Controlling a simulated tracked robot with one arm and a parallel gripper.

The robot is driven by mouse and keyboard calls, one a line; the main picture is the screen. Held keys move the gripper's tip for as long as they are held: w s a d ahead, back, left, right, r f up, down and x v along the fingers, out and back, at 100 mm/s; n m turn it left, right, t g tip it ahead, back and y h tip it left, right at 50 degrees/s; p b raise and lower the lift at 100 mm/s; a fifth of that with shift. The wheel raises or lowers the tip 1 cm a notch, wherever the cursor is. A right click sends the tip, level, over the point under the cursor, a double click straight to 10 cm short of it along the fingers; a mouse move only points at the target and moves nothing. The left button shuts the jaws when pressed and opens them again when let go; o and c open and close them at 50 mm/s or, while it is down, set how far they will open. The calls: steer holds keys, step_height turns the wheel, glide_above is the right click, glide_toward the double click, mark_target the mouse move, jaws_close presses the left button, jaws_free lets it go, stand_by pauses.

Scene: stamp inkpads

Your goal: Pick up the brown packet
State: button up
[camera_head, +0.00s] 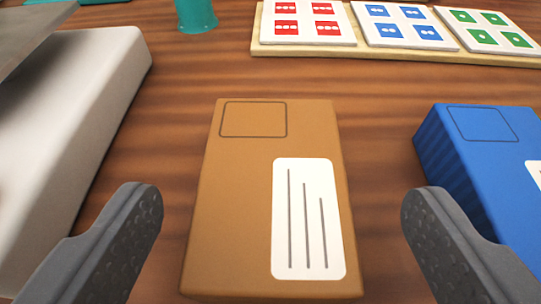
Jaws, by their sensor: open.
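The brown packet (238,200) lies on the wooden table in the middle of the view. It is a box with a white lined label at its lower right and an outlined rectangle at its upper left. My gripper (279,193) is open, with one dark grey finger on each side of the packet. Wood shows between each finger and the packet, so neither finger appears to touch it. I cannot tell how high the fingers are above the table.
A blue packet (470,165) lies close on the right, near my right finger. A large whitish object (75,110) stands at the left. A board (390,53) with red, blue and green stamped cards and a teal cup (197,14) are at the back. Table (300,75) behind the packet is clear.

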mark_target(271, 190)
steer(key=x, duration=0.1)
steer(key=b+x, duration=0.1)
steer(key=x, duration=0.1)
steer(key=shift+w+a+f, duration=0.1)
steer(key=shift+a+f, duration=0.1)
steer(key=shift+f, duration=0.1)
steer(key=shift+w, duration=0.55)
steer(key=c, duration=1.2)
steer(key=shift+o, duration=0.2)
steer(key=shift+r, duration=0.6)
step_height(271, 190, up, 3)
steer(key=shift+f+p, duration=0.2)
steer(key=shift+p, duration=0.45)
steer(key=s+a+b, duration=0.1)
steer(key=s+b, duration=0.2)
steer(key=s, duration=0.4)
steer(key=s+a+r+b, duration=0.1)
steer(key=s+b, duration=0.3)
steer(key=s, duration=0.4)
steer(key=shift+a, duration=0.8)
